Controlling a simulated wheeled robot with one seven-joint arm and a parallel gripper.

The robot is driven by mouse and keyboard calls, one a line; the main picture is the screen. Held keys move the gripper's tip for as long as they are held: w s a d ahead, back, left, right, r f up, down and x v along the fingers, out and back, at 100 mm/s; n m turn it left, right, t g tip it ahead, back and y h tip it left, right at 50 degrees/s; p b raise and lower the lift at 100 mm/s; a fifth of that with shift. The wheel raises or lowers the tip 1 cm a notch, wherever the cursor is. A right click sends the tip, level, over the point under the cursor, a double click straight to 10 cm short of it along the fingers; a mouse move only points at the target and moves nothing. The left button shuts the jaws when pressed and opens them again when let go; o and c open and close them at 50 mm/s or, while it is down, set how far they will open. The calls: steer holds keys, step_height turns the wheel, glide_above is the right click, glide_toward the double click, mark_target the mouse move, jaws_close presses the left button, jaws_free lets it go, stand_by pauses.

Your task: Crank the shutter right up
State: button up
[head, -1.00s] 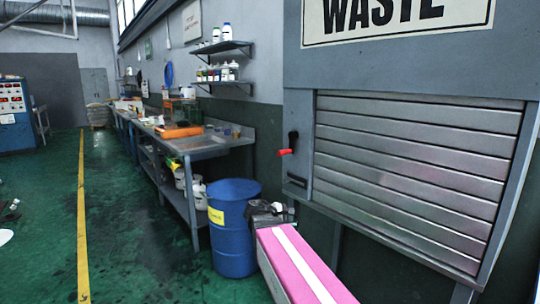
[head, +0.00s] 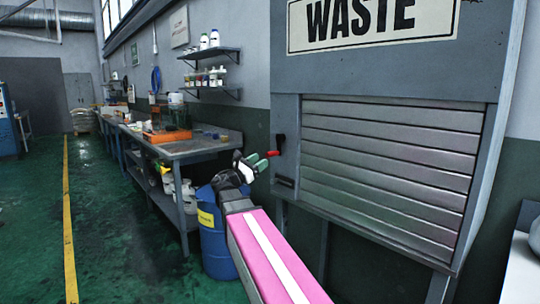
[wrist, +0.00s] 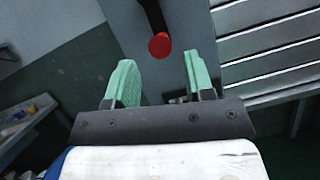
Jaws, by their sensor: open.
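The grey slatted shutter (head: 385,160) is closed over its whole opening in the cabinet below the WASTE sign. A black crank with a red knob (head: 272,154) sits on the frame to the left of the shutter. My gripper (head: 250,163) is open and empty, just left of and slightly below the red knob. In the wrist view, its two green fingers (wrist: 160,78) point forward, and the red knob (wrist: 159,46) shows ahead, between and beyond the fingertips. The crank's black arm (wrist: 151,15) runs up from it. The shutter's slats (wrist: 275,60) fill the right side.
A blue drum (head: 215,240) stands below my arm. A long steel bench (head: 190,150) with an orange tray runs along the left wall, under shelves of bottles (head: 212,80). A white surface (head: 525,268) is at lower right. The floor at left is clear.

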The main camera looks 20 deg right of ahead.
mark_target(271, 153)
steer(key=x, duration=0.6)
steer(key=shift+w+d+r, duration=0.1)
steer(key=shift+d+r, duration=0.05)
steer(key=shift+d, duration=0.15)
jaws_close()
